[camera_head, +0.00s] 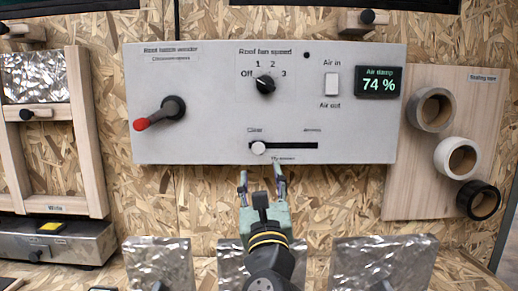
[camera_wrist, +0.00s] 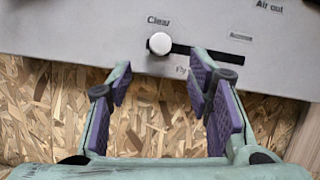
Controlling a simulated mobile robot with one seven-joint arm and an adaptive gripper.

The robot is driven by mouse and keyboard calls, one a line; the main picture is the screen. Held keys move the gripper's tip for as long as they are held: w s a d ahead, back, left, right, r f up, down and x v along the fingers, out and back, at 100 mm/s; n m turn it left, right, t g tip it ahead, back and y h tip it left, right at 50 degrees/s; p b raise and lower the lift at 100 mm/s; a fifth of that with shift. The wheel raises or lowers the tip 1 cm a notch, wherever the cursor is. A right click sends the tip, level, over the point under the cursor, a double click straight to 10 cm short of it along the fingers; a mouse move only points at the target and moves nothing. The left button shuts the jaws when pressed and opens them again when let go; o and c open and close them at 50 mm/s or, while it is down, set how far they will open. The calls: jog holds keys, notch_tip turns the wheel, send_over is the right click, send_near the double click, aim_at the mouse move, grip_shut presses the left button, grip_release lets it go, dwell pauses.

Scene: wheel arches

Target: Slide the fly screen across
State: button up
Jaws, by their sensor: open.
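The fly screen slider is a round white knob (camera_head: 258,148) at the left end of a black horizontal slot (camera_head: 292,146), under the word "Clear". The knob also shows in the wrist view (camera_wrist: 160,43), with the slot (camera_wrist: 210,54) running right from it. Both are on a grey panel (camera_head: 210,130). My gripper (camera_head: 263,182) is open and empty, just below the panel's lower edge and the knob. In the wrist view its purple-padded fingers (camera_wrist: 160,72) stand apart, with the knob above and between them. Neither finger visibly touches the knob.
The panel also carries a red-tipped lever (camera_head: 160,114), a fan dial (camera_head: 265,84), a rocker switch (camera_head: 333,83) and a display (camera_head: 378,83) reading 74 %. Tape rolls (camera_head: 462,158) hang at right. Foil-faced blocks (camera_head: 160,262) stand below, around my arm.

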aim_at(259, 151)
jog(key=p+x, duration=0.3)
jog(key=x, duration=0.6)
jog(key=shift+w+r, duration=0.1)
jog(key=shift+w, duration=0.1)
grip_shut()
dwell(0.5)
